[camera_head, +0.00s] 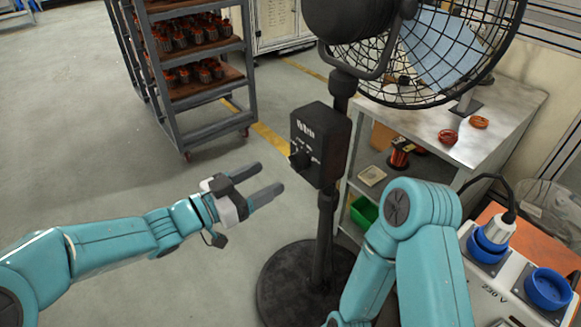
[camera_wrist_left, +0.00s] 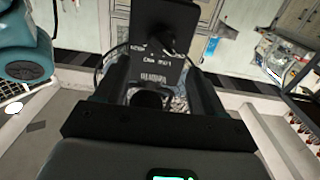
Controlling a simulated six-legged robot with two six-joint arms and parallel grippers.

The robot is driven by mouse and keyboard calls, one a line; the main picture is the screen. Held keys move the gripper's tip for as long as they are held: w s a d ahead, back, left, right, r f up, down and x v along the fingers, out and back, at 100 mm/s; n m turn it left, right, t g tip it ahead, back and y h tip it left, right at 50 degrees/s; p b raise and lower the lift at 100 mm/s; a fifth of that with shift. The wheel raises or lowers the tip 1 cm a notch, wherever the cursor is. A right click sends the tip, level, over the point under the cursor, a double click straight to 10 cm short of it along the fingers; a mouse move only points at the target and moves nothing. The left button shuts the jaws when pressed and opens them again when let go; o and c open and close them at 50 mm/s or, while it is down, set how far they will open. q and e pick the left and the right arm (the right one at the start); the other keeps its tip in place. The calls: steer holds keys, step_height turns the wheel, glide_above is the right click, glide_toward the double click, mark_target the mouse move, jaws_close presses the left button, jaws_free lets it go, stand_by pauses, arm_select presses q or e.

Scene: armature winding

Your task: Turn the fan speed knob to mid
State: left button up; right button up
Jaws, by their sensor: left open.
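The fan speed knob (camera_head: 299,160) is a small black knob on the left-facing front of the black control box (camera_head: 330,145) on the fan's pole. My left gripper (camera_head: 270,178) is open and empty. Its two fingers point at the box from the left, and the fingertips are short of the knob and apart from it. In the left wrist view the box (camera_wrist_left: 182,18) stands beyond the fingers, with white markings, and the dark knob (camera_wrist_left: 170,45) shows between them. The knob's setting is too small to read. My right arm shows, but its gripper is hidden.
The black fan (camera_head: 430,45) stands on a round base (camera_head: 285,285). A metal workbench (camera_head: 500,130) with orange coils is behind it at the right. A shelf rack (camera_head: 200,90) of armatures stands at the back. A socket panel (camera_head: 505,285) is at lower right. The left floor is clear.

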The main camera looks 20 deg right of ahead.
mark_target(292, 164)
arm_select(q)
steer(key=b+x, duration=0.1)
steer(key=x, duration=0.7)
arm_select(e)
steer(key=shift+s+f, duration=0.1)
steer(key=shift+f, duration=0.5)
arm_select(q)
steer(key=c, duration=1)
